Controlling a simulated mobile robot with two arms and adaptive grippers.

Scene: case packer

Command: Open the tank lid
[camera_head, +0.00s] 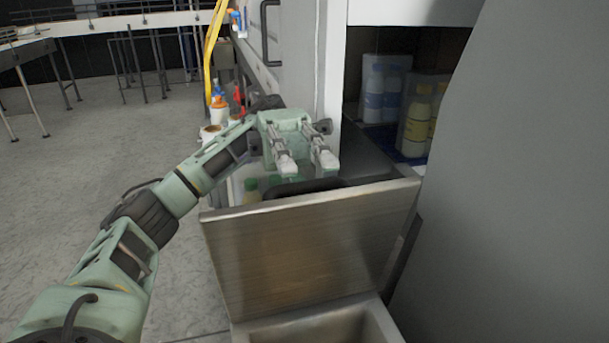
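The tank lid (308,245) is a brushed-metal panel that stands raised and nearly upright, with its broad face towards me. The tank's open top (318,327) shows below it at the bottom edge of the picture. A dark handle (303,187) shows just behind the lid's upper edge. My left gripper (304,168) is above and behind that edge, with its two fingers apart and nothing seen between them. I cannot tell whether it touches the lid or handle. My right gripper is out of view.
Bottles with blue labels (374,97) and yellowish bottles (417,122) stand in the machine opening at right. A large grey surface (520,190) closes off the right side. Small bottles (217,108) stand behind my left arm. The floor at left is open.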

